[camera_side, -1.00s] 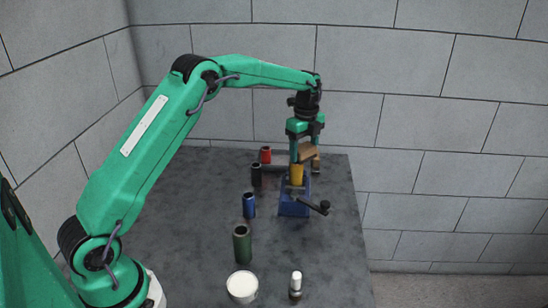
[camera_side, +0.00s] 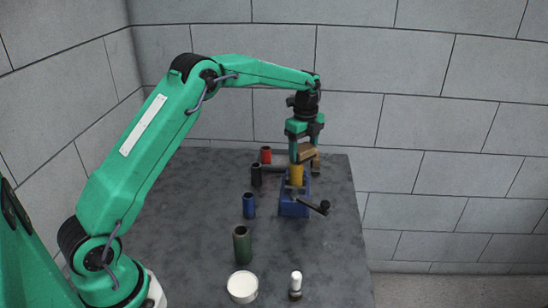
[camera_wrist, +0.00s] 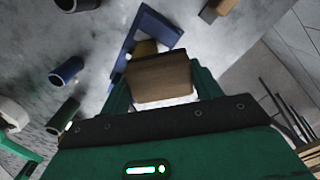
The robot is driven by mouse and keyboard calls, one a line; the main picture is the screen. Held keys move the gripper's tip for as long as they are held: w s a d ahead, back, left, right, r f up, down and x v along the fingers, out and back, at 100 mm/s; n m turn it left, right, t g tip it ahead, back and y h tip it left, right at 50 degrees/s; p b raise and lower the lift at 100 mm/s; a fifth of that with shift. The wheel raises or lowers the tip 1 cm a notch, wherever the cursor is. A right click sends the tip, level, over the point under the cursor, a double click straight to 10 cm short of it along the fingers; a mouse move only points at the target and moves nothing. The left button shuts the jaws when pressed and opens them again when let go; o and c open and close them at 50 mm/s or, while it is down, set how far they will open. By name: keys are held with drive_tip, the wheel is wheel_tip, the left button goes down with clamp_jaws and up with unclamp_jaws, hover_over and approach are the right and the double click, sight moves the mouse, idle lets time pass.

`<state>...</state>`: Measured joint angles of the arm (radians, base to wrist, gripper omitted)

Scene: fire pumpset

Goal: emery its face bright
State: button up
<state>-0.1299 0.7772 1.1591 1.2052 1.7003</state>
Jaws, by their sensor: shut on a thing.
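My gripper (camera_side: 304,150) is shut on a brown block (camera_side: 306,156), which looks like the emery block. In the wrist view the block (camera_wrist: 158,78) sits between the two green fingers. A yellow cylinder (camera_side: 296,174) stands upright in the blue vise (camera_side: 292,203), whose dark handle points to the front right. The block is over the top of the cylinder; it looks touching or very close, I cannot tell which. In the wrist view the block hides most of the cylinder (camera_wrist: 146,48). The cylinder's top face is hidden.
Left of the vise stand a red sleeve (camera_side: 265,155), a black one (camera_side: 256,175), a blue one (camera_side: 249,205) and a green one (camera_side: 241,244). A white tub (camera_side: 242,286) and a white-capped bottle (camera_side: 295,286) are in front. Walls stand behind the table.

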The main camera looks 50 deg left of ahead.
drive_tip(key=shift+s, duration=0.15)
drive_tip(key=shift+s, duration=2.5)
drive_tip(key=shift+w, duration=0.1)
drive_tip(key=shift+w, duration=2.5)
drive_tip(key=shift+w, duration=0.2)
drive_tip(key=shift+s, duration=0.45)
drive_tip(key=shift+s, duration=2.35)
